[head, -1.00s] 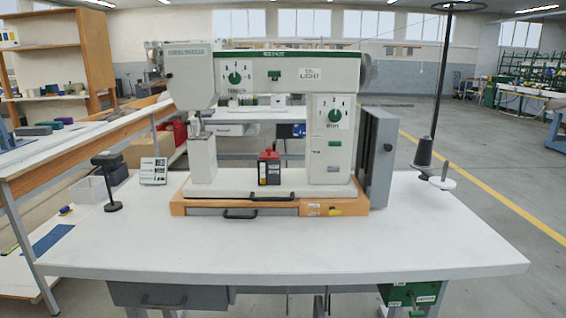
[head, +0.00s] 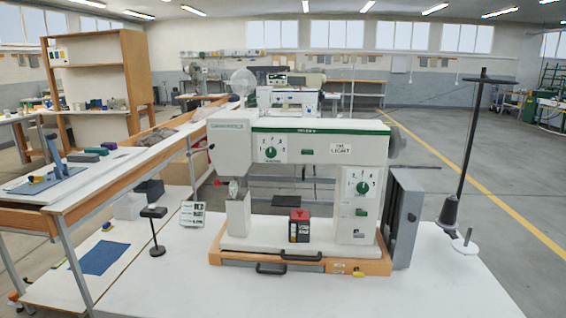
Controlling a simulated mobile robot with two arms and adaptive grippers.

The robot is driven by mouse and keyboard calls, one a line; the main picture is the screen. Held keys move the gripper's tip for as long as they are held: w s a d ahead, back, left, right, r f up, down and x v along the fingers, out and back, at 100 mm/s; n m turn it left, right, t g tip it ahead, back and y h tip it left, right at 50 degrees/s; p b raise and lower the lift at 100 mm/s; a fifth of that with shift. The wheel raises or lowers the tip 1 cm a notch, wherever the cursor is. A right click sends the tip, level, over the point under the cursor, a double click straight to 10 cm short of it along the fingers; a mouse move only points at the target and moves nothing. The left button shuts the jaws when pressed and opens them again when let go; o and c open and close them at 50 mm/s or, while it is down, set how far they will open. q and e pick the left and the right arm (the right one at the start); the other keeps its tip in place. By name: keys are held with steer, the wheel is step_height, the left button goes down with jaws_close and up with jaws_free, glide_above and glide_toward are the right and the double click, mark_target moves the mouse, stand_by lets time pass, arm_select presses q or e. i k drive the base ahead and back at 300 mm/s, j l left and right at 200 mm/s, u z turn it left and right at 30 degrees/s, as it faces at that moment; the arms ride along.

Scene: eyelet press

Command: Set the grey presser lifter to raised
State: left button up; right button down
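The white eyelet press (head: 320,145) with a green stripe stands on its wooden-edged base (head: 225,259) on the white table (head: 190,295). Its head is at the left end of the arm. A small metallic presser part (head: 234,188) sits under the head, above a white post (head: 238,215). I cannot make out a grey lifter lever clearly at this size, so its position cannot be told. Two green-knobbed dials (head: 271,154) are on the front. Neither of my grippers is in view.
A black-and-red box (head: 299,226) stands under the arm. A grey side panel (head: 403,218) and a thread stand (head: 450,210) are on the right. A small black stand (head: 156,230) and a printed card (head: 193,214) are on the left. The table's front strip is clear.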

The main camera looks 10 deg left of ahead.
mark_target(192, 152)
steer(key=j+z, duration=0.5)
steer(key=j, duration=2.5)
